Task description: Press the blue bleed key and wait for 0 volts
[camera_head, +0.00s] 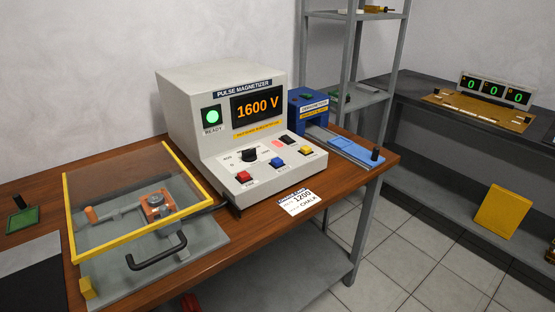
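The pulse magnetizer (182,112) is a cream console on the wooden table in the head view. Its display (258,106) reads 1600 V in orange. A green lamp (212,117) marked READY is lit on its front. The blue key (277,162) sits on the sloped panel between a red key (243,177) and a yellow key (305,150). Key labels are too small to read. A black knob (249,155) is behind them. My gripper is not in view, and nothing covers the blue key.
A clear yellow-framed cover (68,215) with a black handle stands left of the console. A white card (300,201) reading 1200 lies in front. A blue device (308,107) with a slide is at right. A grey bench (420,85) with a three-digit readout stands farther right.

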